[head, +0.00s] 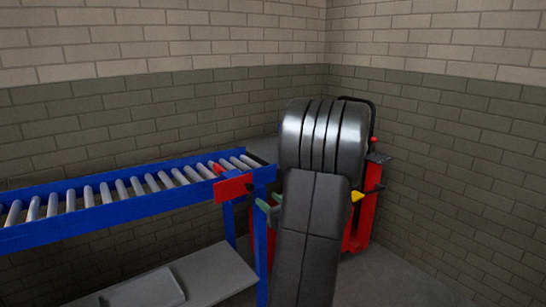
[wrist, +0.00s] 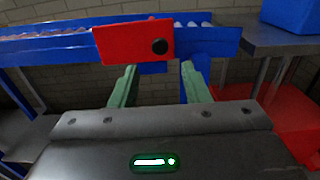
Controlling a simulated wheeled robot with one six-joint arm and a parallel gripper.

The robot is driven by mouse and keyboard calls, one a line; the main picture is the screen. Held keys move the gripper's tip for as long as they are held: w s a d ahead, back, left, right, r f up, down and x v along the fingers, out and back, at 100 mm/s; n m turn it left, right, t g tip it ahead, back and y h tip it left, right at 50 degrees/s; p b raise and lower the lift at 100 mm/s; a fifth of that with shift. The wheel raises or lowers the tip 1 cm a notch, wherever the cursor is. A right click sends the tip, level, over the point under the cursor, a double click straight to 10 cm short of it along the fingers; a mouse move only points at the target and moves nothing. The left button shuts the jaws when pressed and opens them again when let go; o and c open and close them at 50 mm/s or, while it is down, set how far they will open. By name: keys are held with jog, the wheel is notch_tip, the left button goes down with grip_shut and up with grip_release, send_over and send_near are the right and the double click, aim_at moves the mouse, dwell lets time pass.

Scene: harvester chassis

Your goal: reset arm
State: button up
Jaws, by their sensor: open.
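My arm rises dark grey and black in the middle of the head view, bent over at the top. My gripper (head: 270,203) has green fingers that partly show at the left of the arm, near the end of the blue conveyor. In the wrist view my gripper (wrist: 158,80) is open, with the two green fingers apart and nothing between them. A red plate with a black round knob (wrist: 125,42) is ahead of the fingertips. It also shows on the conveyor's end in the head view (head: 233,187). I cannot tell whether the fingertips touch it.
The blue roller conveyor (head: 100,211) runs from the left to near the arm. A low grey bench (head: 215,272) is below it. A red stand (head: 362,218) is partly hidden behind my arm. A blue bin (wrist: 291,16) sits on a grey table at right. Brick walls close the corner.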

aim_at(251, 188)
jog(key=x, duration=0.9)
jog(key=shift+w+a+b, duration=0.15)
jog(key=shift+b, duration=0.2)
jog(key=shift+v, duration=1.1)
jog(key=shift+s, duration=0.25)
